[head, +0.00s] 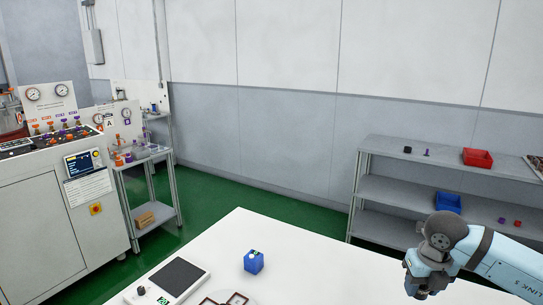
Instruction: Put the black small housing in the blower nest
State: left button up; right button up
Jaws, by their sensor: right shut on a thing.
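My right gripper (420,293) is at the lower right, over the right part of the white table, pointing down. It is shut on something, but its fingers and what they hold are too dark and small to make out. A small black block (407,149) is on the top shelf at the right; I cannot tell whether it is the black small housing. I cannot identify the blower nest with certainty. Partly cut off at the bottom edge is a round pale plate with square brown-rimmed frames (237,299). My left gripper is not in view.
The white table (330,265) holds a blue block (254,262) and a flat device with a dark pad (178,277). A grey shelf unit (440,151) at right carries a red bin (477,157) and blue bin (447,202). A machine cabinet (65,205) stands left. The table's middle is clear.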

jog(key=n, duration=0.1)
jog(key=a+n, duration=0.1)
jog(key=n, duration=0.1)
jog(key=s+n, duration=0.1)
jog(key=shift+a+r+n+y+p, duration=0.15)
jog(key=shift+r+n+y+p, duration=0.15)
jog(key=shift+n+p, duration=0.1)
jog(key=s+a+r+n+g+p, duration=0.1)
jog(key=s+a+n+p, duration=0.2)
jog(key=n, duration=1.3)
jog(key=s+a+n+g+p, duration=0.1)
jog(key=s+a+n+p, duration=0.2)
jog(key=n, duration=1.2)
jog(key=shift+s+a+r+n+g, duration=0.35)
jog(key=shift+s+a+n+g, duration=0.05)
jog(key=shift+s+a, duration=0.45)
